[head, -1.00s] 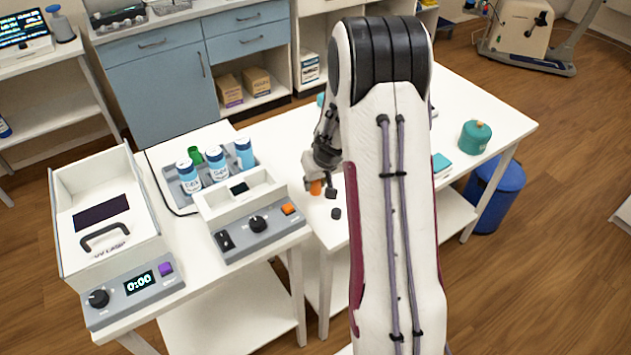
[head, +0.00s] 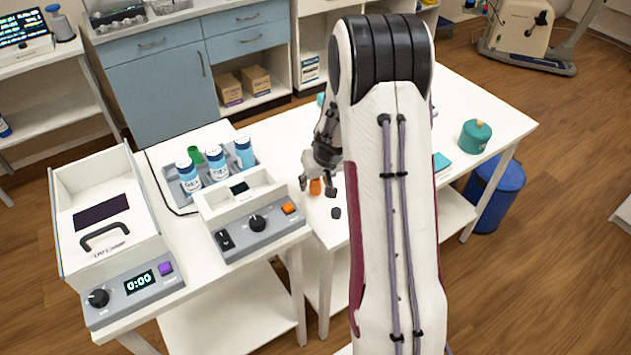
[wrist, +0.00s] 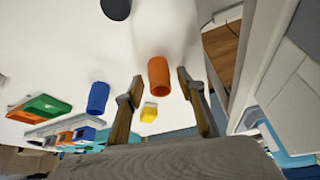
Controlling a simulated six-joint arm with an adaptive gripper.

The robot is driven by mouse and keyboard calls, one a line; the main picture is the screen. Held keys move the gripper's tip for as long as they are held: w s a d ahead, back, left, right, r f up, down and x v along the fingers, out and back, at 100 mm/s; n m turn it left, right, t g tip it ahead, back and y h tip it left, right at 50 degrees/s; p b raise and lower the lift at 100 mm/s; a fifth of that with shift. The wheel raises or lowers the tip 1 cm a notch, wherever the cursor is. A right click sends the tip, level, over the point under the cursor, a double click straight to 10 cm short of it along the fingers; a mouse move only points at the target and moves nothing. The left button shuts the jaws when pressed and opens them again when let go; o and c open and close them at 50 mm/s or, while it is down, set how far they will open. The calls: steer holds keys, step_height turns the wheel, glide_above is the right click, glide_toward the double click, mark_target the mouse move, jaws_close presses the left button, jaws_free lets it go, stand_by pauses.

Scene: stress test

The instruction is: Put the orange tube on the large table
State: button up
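The orange tube (head: 315,187) stands on the large white table (head: 478,95), near its front left edge. It also shows in the wrist view (wrist: 159,76), between and beyond my fingertips. My gripper (head: 317,185) is open around or just above the tube. In the wrist view my gripper (wrist: 160,78) has its two fingers apart, with a gap on each side of the tube. I see no finger clearly touching it. My arm hides much of the large table's middle in the head view.
A small dark disc (head: 336,213) lies close to the tube. Blue-capped bottles (head: 217,163) stand in a rack on the left table, beside a control box (head: 258,223). A teal canister (head: 475,136) stands at the right. The wrist view shows a blue tube (wrist: 98,97) and a yellow object (wrist: 149,112).

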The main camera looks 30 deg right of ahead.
steer(key=d+v, duration=0.1)
steer(key=v, duration=1)
steer(key=shift+s+a+r, duration=0.15)
steer(key=shift+a+r, duration=0.2)
steer(key=shift+a, duration=0.15)
stand_by(0.3)
steer(key=s+a+r+n, duration=0.2)
steer(key=s+a+r, duration=0.7)
steer(key=a+r, duration=0.4)
steer(key=s+a+r, duration=0.1)
steer(key=s+a, duration=0.3)
steer(key=s, duration=0.4)
steer(key=s+a+r+y, duration=0.1)
steer(key=s+a, duration=0.3)
steer(key=s, duration=0.4)
steer(key=shift+s+a+r+t, duration=0.3)
steer(key=shift+s+r+t, duration=0.1)
steer(key=shift+r, duration=0.1)
